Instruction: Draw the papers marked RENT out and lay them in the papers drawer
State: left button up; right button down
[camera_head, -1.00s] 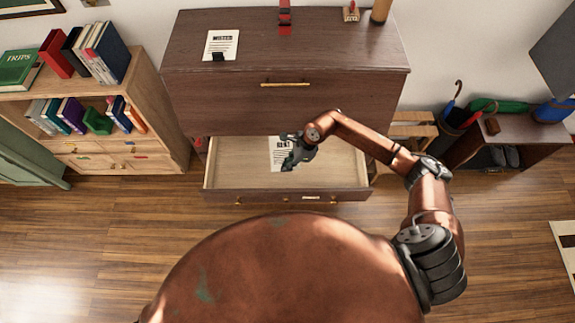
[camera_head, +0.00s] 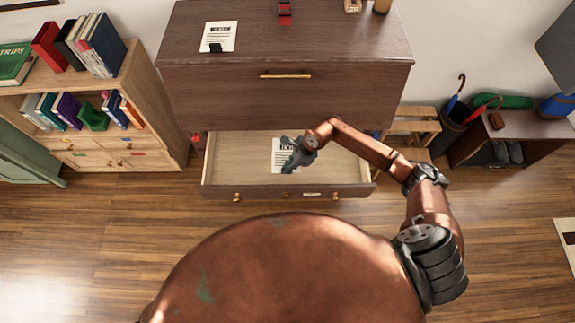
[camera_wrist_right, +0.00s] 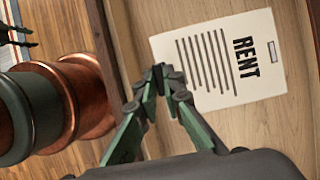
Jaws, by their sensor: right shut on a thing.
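The papers marked RENT (camera_head: 279,153) lie flat in the open lower drawer (camera_head: 232,160) of a dark wooden cabinet. The heading RENT reads clearly in the right wrist view, on the white papers (camera_wrist_right: 222,80) with a small clip at the top edge. My right gripper (camera_head: 291,158) is inside the drawer, over the papers, and hides part of them in the head view. In the wrist view its green fingers (camera_wrist_right: 165,78) are closed together at the lower edge of the papers, pinching it. The drawer front carries a small white label, too small to read.
Another sheet (camera_head: 220,36) with a black clip lies on the cabinet top (camera_head: 340,35). A bookshelf (camera_head: 150,80) stands to the left. An umbrella stand (camera_head: 452,125) and a low bench (camera_head: 535,128) are to the right. The drawer's right part is clear.

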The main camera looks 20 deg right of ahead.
notch_tip(320, 180, down, 2)
jog(key=shift+f+b, duration=0.1)
jog(key=shift+b, duration=0.45)
jog(key=shift+f+b, duration=0.35)
jog(key=shift+f, duration=0.05)
jog(key=shift+f+b, duration=2.4)
jog(key=shift+f, duration=0.9)
jog(key=c, duration=2)
grip_release()
jog(key=shift+r, duration=0.1)
jog(key=shift+r+p, duration=2.55)
jog(key=shift+r, duration=1.4)
